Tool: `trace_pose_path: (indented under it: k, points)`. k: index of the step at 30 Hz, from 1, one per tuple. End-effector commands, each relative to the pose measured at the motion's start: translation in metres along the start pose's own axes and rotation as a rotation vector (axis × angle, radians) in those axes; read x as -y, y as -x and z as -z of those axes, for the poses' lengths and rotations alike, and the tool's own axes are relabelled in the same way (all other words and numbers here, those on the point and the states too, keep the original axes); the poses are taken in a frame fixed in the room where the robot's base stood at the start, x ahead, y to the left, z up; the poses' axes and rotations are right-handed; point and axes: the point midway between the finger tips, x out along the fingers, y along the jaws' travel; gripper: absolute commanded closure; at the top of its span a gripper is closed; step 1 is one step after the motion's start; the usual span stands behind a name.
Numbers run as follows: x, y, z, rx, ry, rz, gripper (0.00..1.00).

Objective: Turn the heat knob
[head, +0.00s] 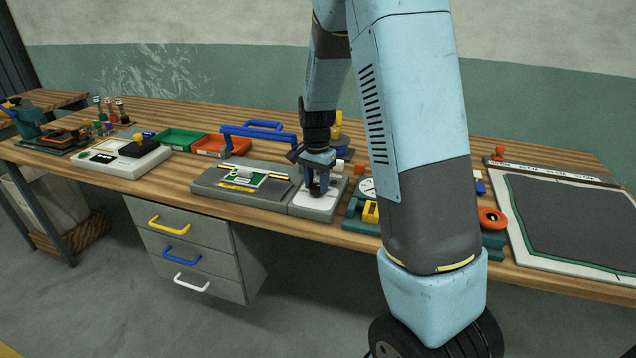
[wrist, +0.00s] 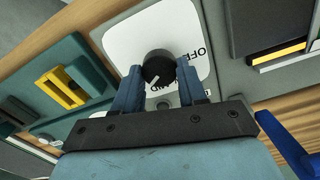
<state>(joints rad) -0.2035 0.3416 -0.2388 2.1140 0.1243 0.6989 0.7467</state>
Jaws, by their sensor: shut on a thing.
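The heat knob (wrist: 158,66) is a round black dial with a white pointer line, in the wrist view. It sits on a white label plate (wrist: 130,38) with black lettering, of which "OFF" can be read and the rest is partly covered. My gripper (wrist: 158,76) is shut on the knob, one blue finger on each side of it. In the head view my gripper (head: 318,185) points down onto the grey control box (head: 316,208), and its fingers hide the knob there.
Left of the control box is a grey fixture (head: 215,183) with a green board (head: 250,178). A blue handle (head: 258,137) stands behind it. To the right are a white dial gauge (head: 367,186) and a yellow block (head: 370,212). Green (head: 182,138) and orange (head: 208,146) trays lie further left.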

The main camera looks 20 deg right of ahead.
Motion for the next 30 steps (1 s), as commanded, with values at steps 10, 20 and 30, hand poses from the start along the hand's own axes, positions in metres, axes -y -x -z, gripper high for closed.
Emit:
trace_pose_path:
  k: [10, 20, 30]
  points:
    - [-0.0013, 0.0004, 0.0013, -0.002, -0.219, 0.001, 0.89]
    - [-0.0025, 0.0003, 0.002, -0.002, -0.301, 0.0, 0.89]
    - [-0.0031, 0.0003, 0.0024, -0.002, -0.307, -0.001, 0.89]
